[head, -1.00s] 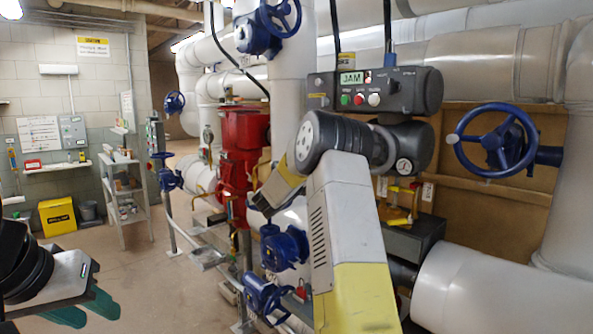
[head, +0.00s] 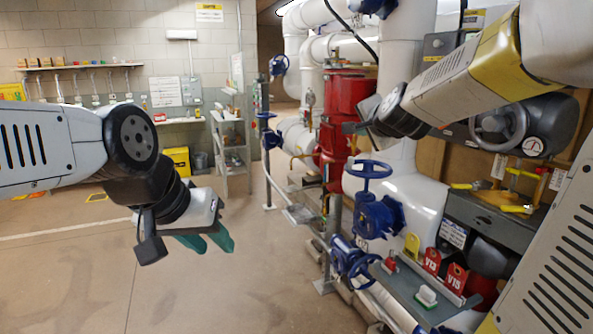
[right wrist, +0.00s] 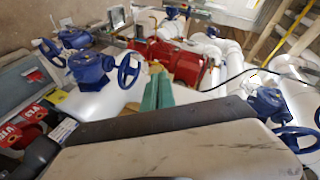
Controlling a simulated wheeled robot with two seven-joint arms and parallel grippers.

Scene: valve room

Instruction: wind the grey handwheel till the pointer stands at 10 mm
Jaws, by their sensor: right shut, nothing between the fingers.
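The grey handwheel (head: 498,125) is on the dark grey actuator (head: 550,120) at the upper right of the head view, partly behind my right arm. A small round white gauge (head: 533,146) is beside it; its marks are too small to read, and I cannot make out a millimetre pointer. My right gripper is left of the wheel, clear of it; its green fingers (right wrist: 158,80) show together and empty in the right wrist view. My left gripper (head: 207,241) is far left of the wheel over the floor, its green fingers apart and empty.
Blue valve wheels (head: 371,169) and a red pipe section (head: 346,115) stand in the middle. A grey shelf (head: 415,290) with red tags is at the lower right. White pipes (head: 400,80) run behind my right arm. The floor (head: 230,290) at left is clear.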

